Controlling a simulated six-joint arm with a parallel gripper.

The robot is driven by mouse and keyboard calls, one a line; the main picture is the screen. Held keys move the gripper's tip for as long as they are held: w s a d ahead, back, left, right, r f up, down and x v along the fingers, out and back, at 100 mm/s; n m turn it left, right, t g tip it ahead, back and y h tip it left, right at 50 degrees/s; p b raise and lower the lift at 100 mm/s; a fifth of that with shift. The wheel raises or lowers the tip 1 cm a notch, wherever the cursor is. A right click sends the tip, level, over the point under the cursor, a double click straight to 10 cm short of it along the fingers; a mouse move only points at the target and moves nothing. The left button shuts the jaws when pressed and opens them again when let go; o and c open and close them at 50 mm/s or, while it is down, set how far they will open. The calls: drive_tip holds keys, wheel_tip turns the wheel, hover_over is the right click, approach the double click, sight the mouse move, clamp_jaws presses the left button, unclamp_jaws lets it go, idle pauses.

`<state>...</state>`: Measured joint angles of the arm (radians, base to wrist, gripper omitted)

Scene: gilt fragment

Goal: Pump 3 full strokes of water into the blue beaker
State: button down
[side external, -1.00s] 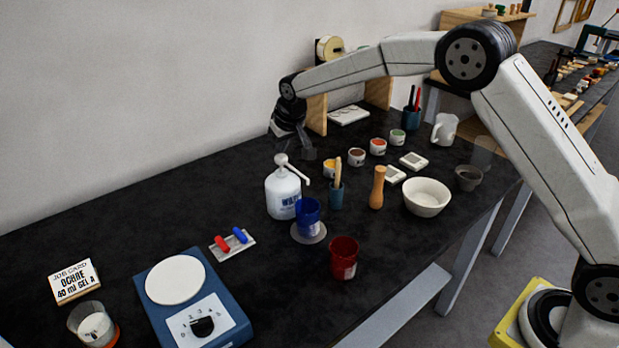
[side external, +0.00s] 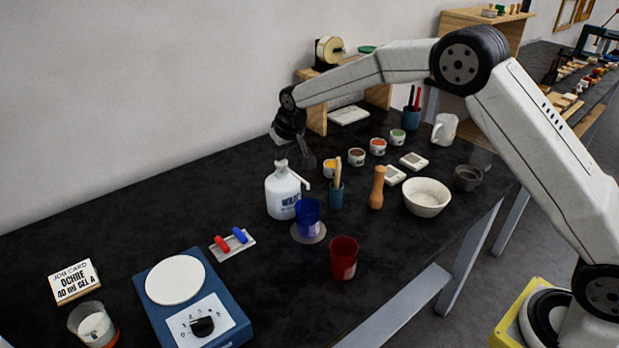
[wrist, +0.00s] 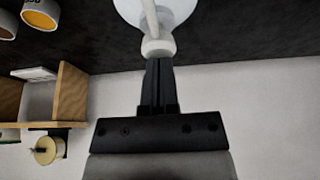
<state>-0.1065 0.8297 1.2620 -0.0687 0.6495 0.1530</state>
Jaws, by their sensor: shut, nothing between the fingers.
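The white pump bottle (side external: 283,197) stands upright on the dark bench, with its pump head (side external: 282,168) low and its spout over the blue beaker. The blue beaker (side external: 307,212) stands upright on a round grey disc (side external: 308,238); how much water it holds is unclear. My gripper (wrist: 158,62) is shut and empty, its fingertips at the white pump head (wrist: 158,46) in the wrist view, seemingly touching it. In the side view the black fingers are hard to make out against the bench.
A red beaker (side external: 343,258) stands in front of the blue one. A brush pot (side external: 336,194), a wooden pestle-like tool (side external: 377,188) and a white bowl (side external: 427,197) stand to the right. A wooden shelf (side external: 317,110) stands behind.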

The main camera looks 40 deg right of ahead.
drive_tip(key=shift+s, duration=0.1)
drive_tip(key=shift+r, duration=1.55)
drive_tip(key=shift+r, duration=0.15)
drive_tip(key=shift+r, duration=2.9)
drive_tip(key=s+d+f, duration=0.2)
drive_tip(key=s+f, duration=0.1)
drive_tip(key=s, duration=0.8)
drive_tip(key=s+d+f+g, duration=0.1)
drive_tip(key=s+f, duration=0.3)
drive_tip(key=s, duration=0.8)
drive_tip(key=s+d+f+g, duration=0.1)
drive_tip(key=s+d+f, duration=0.2)
drive_tip(key=s, duration=0.8)
drive_tip(key=shift+s+f, duration=0.15)
drive_tip(key=shift+s, duration=0.25)
